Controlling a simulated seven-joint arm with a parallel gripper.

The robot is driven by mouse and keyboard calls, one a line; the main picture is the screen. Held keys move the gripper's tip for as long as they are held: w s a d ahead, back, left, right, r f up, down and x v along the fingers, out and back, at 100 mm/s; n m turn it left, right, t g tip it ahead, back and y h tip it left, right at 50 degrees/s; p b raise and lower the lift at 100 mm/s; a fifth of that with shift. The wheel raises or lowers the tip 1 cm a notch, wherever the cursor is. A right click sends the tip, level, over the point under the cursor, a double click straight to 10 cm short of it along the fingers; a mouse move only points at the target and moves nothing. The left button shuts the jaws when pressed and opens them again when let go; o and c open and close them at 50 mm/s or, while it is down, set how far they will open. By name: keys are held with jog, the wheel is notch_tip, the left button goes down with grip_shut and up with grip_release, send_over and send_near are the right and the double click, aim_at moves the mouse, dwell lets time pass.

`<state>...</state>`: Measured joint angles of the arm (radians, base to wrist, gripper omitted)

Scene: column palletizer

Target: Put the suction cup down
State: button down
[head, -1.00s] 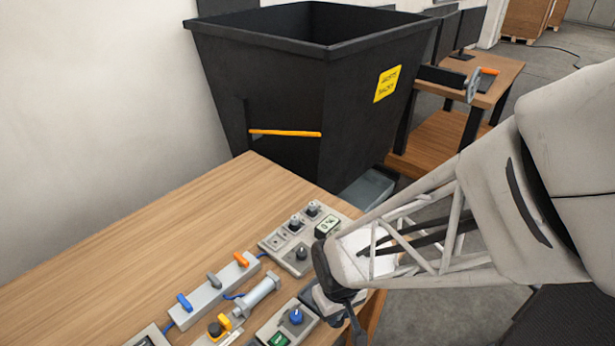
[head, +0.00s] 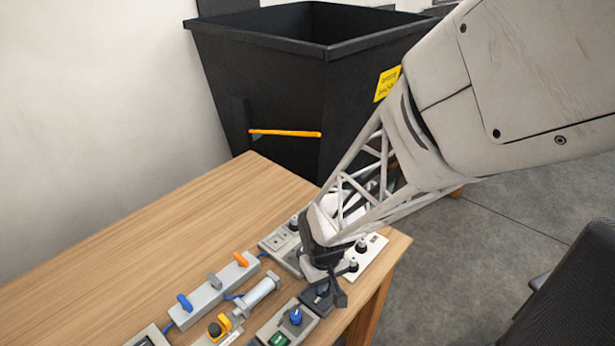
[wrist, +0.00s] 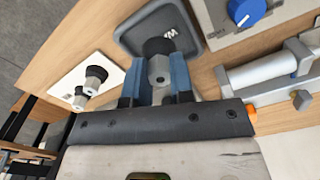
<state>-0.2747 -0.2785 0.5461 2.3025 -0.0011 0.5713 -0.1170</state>
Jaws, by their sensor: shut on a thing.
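The suction cup (wrist: 158,48), a black cup on a grey hex fitting, is between the blue fingers of my gripper (wrist: 157,75), which is shut on it. It is over a dark grey square pad (wrist: 186,24) in the wrist view; I cannot tell whether it touches. In the head view my gripper (head: 325,280) is low over the same pad (head: 318,302) near the table's right edge, and it hides the held cup. Two similar suction cups stand on a white plate (wrist: 70,88), left of my gripper in the wrist view.
The wooden table (head: 150,240) also bears a control box with a blue knob (head: 296,317), a grey cylinder (head: 258,290) and a manifold with coloured levers (head: 213,291). A black bin (head: 270,90) stands behind. The table's left part is bare.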

jog(key=shift+w+a, duration=0.1)
jog(key=shift+w, duration=0.2)
jog(key=shift+w+f, duration=0.1)
jog(key=shift+f, duration=1.7)
jog(key=c, duration=0.9)
grip_release()
jog(key=shift+r, duration=0.15)
